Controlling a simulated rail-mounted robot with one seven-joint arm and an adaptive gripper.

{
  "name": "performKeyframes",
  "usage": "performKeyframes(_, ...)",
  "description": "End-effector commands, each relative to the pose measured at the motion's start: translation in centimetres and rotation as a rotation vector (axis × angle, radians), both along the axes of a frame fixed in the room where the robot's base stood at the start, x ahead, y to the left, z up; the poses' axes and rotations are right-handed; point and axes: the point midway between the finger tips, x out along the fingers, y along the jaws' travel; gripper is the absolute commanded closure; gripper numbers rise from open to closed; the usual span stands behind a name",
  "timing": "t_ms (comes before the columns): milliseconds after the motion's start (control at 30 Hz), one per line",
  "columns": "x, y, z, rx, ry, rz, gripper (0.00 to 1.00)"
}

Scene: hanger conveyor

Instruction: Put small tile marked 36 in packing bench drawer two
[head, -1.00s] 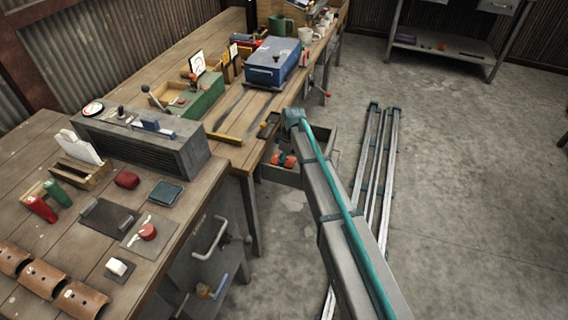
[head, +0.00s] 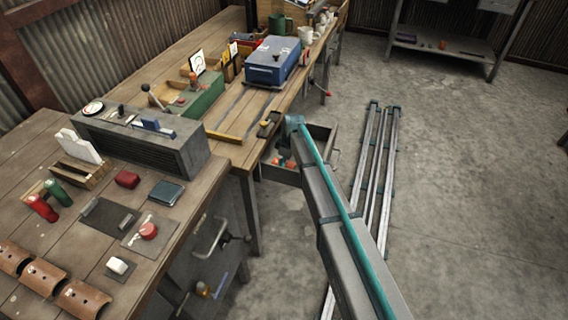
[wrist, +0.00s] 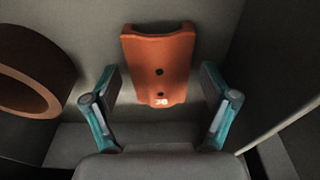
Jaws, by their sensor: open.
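In the wrist view a small curved orange tile (wrist: 158,50) with two dark holes lies on the grey floor of an open drawer (head: 278,174). A white mark is on its lower end; it looks like 36 turned over, but is too small to read surely. My gripper (wrist: 160,85) is open, with one finger on each side of the tile's lower part and a gap on both sides. In the head view my arm reaches down to the drawer and hides the gripper. Small orange pieces (head: 280,161) show inside the drawer.
A brown ring-shaped piece (wrist: 32,82) lies left of the tile, near my left finger. Drawer walls rise close on the right. The wooden bench (head: 225,150) stands left of my arm, with a blue box (head: 272,62) on it. Several curved brown tiles (head: 40,278) lie at the near left.

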Motion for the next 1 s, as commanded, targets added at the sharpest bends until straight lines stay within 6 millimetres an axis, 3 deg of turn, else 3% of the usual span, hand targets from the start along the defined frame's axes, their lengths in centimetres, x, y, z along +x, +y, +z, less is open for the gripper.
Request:
performKeyframes(267,0.0,-0.1,0.9,0.0,-0.002,0.0,0.15)
performKeyframes(800,-0.4,-1.4,10.2,0.0,-0.002,0.0,0.15)
performKeyframes(1000,-0.4,-1.7,11.9,0.001,-0.001,0.0,0.15)
